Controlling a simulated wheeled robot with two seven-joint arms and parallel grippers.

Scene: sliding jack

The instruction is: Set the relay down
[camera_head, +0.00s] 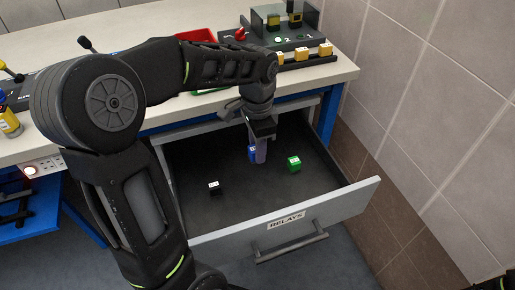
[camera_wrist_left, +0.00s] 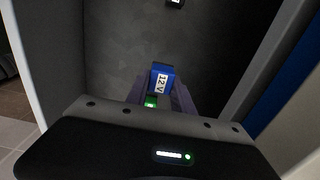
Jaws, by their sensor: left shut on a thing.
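My left gripper (camera_head: 260,150) reaches down into the open drawer and is shut on a blue relay (camera_head: 252,153). In the left wrist view the blue relay (camera_wrist_left: 162,78) sits between the fingers with a white "12 V" label. I cannot tell whether it touches the drawer floor. A green relay (camera_head: 294,164) stands on the drawer floor to the right of the gripper. A black relay (camera_head: 214,187) with a white label lies on the floor to the left. My right gripper does not show.
The grey drawer front (camera_head: 285,222) carries a "RELAYS" label and a handle. The drawer floor between the relays is bare. Above, the worktop (camera_head: 340,68) holds a red bin (camera_head: 197,35) and a dark fixture with yellow blocks (camera_head: 302,54). A tiled wall stands at right.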

